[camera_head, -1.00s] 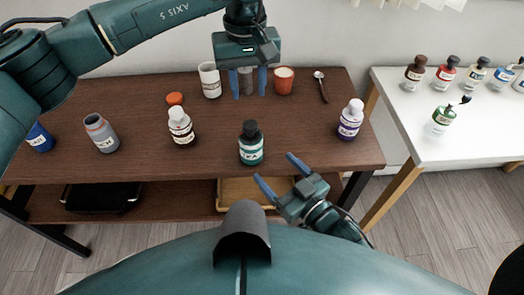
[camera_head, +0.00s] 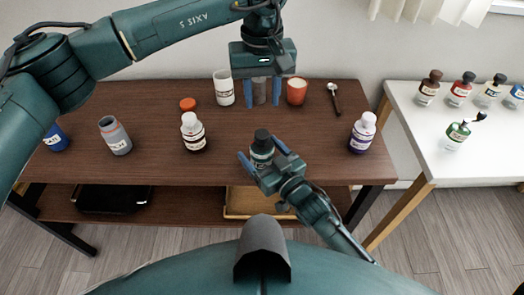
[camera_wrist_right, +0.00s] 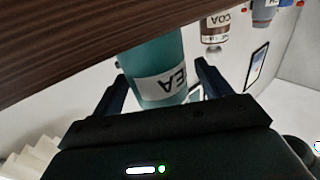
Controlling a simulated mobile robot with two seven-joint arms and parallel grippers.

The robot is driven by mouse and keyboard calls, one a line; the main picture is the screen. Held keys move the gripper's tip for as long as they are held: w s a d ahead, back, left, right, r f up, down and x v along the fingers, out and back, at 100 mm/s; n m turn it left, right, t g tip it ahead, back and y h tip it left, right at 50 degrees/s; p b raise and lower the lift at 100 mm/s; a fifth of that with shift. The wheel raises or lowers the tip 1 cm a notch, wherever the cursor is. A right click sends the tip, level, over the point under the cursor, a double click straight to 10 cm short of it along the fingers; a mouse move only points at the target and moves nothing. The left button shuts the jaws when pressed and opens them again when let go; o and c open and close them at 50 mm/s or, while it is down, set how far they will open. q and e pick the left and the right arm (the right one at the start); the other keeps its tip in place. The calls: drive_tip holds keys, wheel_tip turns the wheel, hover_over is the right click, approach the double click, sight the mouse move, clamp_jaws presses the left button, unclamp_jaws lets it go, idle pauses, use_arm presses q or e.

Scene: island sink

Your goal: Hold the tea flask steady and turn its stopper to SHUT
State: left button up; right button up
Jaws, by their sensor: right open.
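The tea flask (camera_head: 262,152), teal with a black stopper (camera_head: 262,136), stands upright near the brown table's front edge. In the right wrist view the flask (camera_wrist_right: 155,62) appears upside down, its white label reading TEA; the stopper is not seen there. My right gripper (camera_head: 261,153) is open, its blue fingers on either side of the flask's body, with a visible gap in the wrist view. My left gripper (camera_head: 262,100) is open, pointing down behind the flask and apart from it. A grey cylinder (camera_head: 260,92) shows between its fingers. Whether the stopper's mark is at SHUT cannot be read.
More bottles stand on the white table (camera_head: 420,112).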

drive_tip(key=c, duration=1.1)
idle(0.8)
